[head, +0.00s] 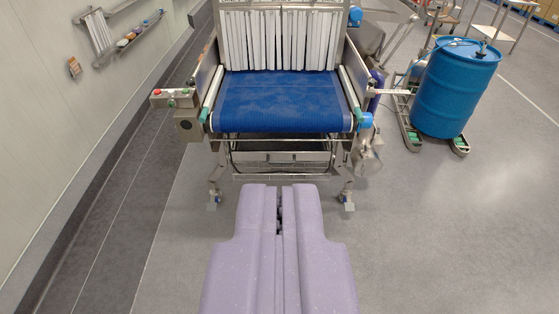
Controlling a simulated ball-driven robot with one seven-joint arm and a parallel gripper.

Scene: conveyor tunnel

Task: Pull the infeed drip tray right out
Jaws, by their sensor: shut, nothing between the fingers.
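The infeed end of the conveyor, with its blue belt (281,102), stands straight ahead. Under the belt, between the frame legs, is a shallow steel shape (282,157) that looks like the drip tray. It is small and shaded, and I cannot make out its handle or how far in it sits. My gripper (279,190) is purple and shows at the bottom middle, pointing toward the conveyor. Its fingers are shut and empty. In the picture its tips lie just below the steel shape, apart from it.
White strip curtains (280,40) hang over the belt. A control box with a red button (175,98) juts out at left. A blue drum (455,88) stands on a wheeled carrier at right. A wall with racks (128,38) is at left. Grey floor in front is clear.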

